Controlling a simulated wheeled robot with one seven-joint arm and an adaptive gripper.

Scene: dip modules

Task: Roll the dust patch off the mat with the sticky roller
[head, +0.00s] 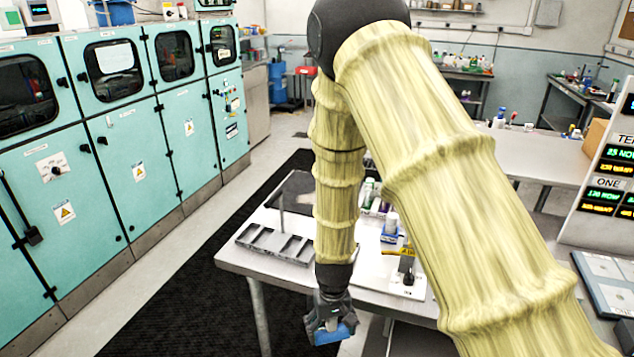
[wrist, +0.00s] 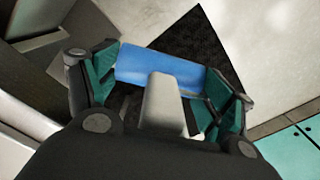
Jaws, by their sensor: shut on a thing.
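My gripper (head: 329,318) is shut on the sticky roller, whose blue cylinder (head: 335,335) shows below the fingers in the head view. They hang beyond the table's edge, over the floor. In the wrist view the gripper (wrist: 160,98) has its two green-padded fingers on either side of the roller's pale handle (wrist: 160,105), with the blue cylinder (wrist: 158,68) across the far end. A dark flat surface (head: 296,188) on the table, partly behind my arm, may be the mat. I cannot make out a dust patch.
The white table (head: 240,262) carries a grey slotted tray (head: 272,244), a white board (head: 388,268), and bottles partly behind my arm. A black floor mat (head: 180,300) lies between the table and teal cabinets (head: 130,150). A display board (head: 605,180) stands at right.

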